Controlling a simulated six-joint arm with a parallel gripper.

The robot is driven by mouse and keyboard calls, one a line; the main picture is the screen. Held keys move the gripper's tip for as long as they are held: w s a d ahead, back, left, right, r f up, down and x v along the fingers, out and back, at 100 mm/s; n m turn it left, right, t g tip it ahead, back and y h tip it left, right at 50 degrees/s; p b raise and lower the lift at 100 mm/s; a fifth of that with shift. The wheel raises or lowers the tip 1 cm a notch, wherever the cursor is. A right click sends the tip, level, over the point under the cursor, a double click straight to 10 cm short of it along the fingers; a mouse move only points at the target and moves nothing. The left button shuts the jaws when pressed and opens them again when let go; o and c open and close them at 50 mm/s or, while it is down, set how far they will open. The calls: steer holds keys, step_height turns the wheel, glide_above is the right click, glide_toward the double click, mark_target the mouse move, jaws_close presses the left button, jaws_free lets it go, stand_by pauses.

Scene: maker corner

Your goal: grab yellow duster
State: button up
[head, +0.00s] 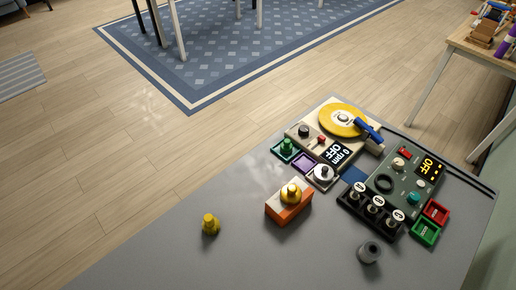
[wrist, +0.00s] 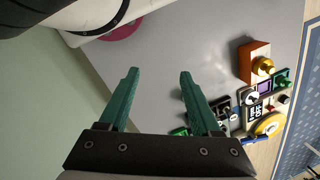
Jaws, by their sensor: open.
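A small yellow knob-shaped piece (head: 210,225) stands alone on the grey table in the head view. A second yellow, shiny rounded knob (head: 291,192) sits on a white-and-orange block to its right; which of the two is the duster I cannot tell for sure. The block's knob also shows in the wrist view (wrist: 263,66), right of my gripper. My gripper (wrist: 158,73) has teal fingers spread apart, with nothing between them. It is apart from the block, and the head view does not show it.
A turntable with a yellow record (head: 342,120) and a dark control panel (head: 405,172) stand right of the block. Small coloured trays (head: 425,232) and a grey cylinder (head: 369,253) are near. The grey table (head: 170,262) is clear around the lone yellow piece.

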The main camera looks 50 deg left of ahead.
steer(key=w+a+f+n+t+y, duration=0.1)
steer(key=w+a+n+y, duration=0.15)
steer(key=a, duration=0.65)
steer(key=w+a+f+n+t+y, duration=0.1)
steer(key=w+a, duration=0.2)
steer(key=a, duration=0.7)
steer(key=w+a+f+n+t+y, duration=0.1)
steer(key=w+a, duration=0.2)
steer(key=a, duration=0.6)
steer(key=t, duration=0.3)
glide_above(211, 216)
steer(key=w+d, duration=0.1)
steer(key=w, duration=0.1)
step_height(211, 216, down, 7)
steer(key=s+d+f+n+t, duration=0.2)
steer(key=s+n+t, duration=0.1)
steer(key=s, duration=0.3)
steer(key=s+d+f+n+t, duration=0.2)
steer(key=s+f+n+t, duration=0.1)
steer(key=s, duration=0.3)
steer(key=shift+h, duration=0.25)
steer(key=x, duration=1.4)
steer(key=shift+w+a+r, duration=0.25)
steer(key=shift+w+a, duration=0.05)
steer(key=shift+a, duration=0.05)
jaws_close()
